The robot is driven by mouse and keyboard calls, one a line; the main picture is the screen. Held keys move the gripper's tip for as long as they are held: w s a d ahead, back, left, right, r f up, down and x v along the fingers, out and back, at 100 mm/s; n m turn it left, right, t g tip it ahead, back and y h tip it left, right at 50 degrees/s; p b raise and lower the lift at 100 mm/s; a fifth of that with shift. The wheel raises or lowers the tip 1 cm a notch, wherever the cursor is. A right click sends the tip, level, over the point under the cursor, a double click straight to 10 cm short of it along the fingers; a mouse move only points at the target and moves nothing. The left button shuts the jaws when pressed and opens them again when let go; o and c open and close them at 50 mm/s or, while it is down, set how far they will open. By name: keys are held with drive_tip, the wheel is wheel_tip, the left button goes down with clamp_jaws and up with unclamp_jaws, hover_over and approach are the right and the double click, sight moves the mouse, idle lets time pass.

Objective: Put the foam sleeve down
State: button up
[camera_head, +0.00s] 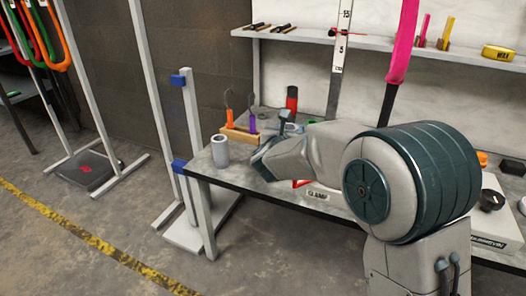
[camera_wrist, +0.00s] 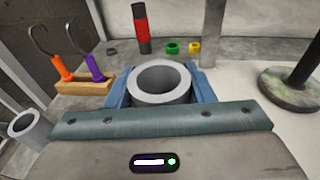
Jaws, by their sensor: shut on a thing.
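A grey hollow foam sleeve (camera_wrist: 160,98) sits between the blue fingers of my gripper (camera_wrist: 160,88) in the wrist view, its open top end facing the camera. My gripper is shut on it, over the workbench (camera_head: 240,178). In the head view my gripper (camera_head: 285,125) is mostly hidden behind my own arm, and the held sleeve cannot be made out. Whether its lower end touches the bench cannot be told. A second grey hollow cylinder (camera_head: 220,151) stands upright near the bench's left corner; it also shows at the left of the wrist view (camera_wrist: 30,128).
A wooden block (camera_wrist: 85,87) with orange- and purple-handled hooks stands beyond the gripper to the left. Behind are a red-and-black cylinder (camera_wrist: 141,30), a green ring (camera_wrist: 172,48) and a yellow ring (camera_wrist: 194,48). A round base (camera_wrist: 290,90) with a dark post stands right.

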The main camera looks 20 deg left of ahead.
drive_tip(key=w+a+f+b, duration=0.1)
drive_tip(key=a+f, duration=0.1)
drive_tip(key=f, duration=0.1)
drive_tip(key=w+a+f+b, duration=0.1)
drive_tip(key=a+f, duration=0.2)
drive_tip(key=w+a+f+b, duration=0.1)
drive_tip(key=a+f, duration=0.2)
drive_tip(key=shift+a+f, duration=0.1)
drive_tip(key=shift+f, duration=0.1)
drive_tip(key=shift+r, duration=0.1)
drive_tip(key=o, duration=1)
drive_tip(key=shift+o, duration=0.2)
